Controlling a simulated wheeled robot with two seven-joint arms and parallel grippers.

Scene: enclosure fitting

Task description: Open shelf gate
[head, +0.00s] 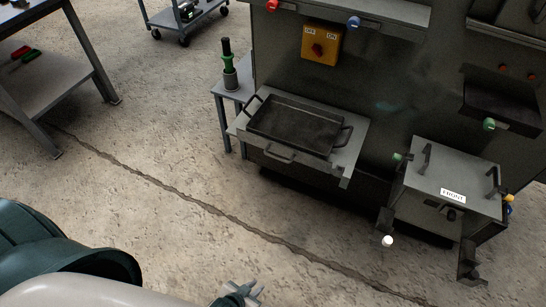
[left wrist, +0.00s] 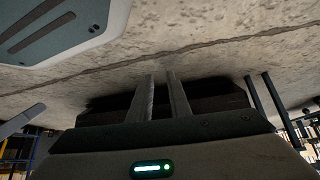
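A grey shelf (head: 349,158) juts from the dark enclosure and bears a dark tray with a handle at each end. A bar handle (head: 279,154) is on its front edge; I cannot tell for sure which part is the gate. My left gripper (head: 245,291) is at the bottom edge of the head view, well in front of the shelf, touching nothing. Its two fingers stand apart with an empty gap, also in the left wrist view (left wrist: 160,80). My right gripper is not in view.
A grey box labelled FRONT (head: 463,178) with handles stands at the right on dark supports. A white knob (head: 387,241) is beside it. A small side stand (head: 229,92) holds a green-handled tool. A workbench (head: 62,85) is at the upper left. The floor between is clear.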

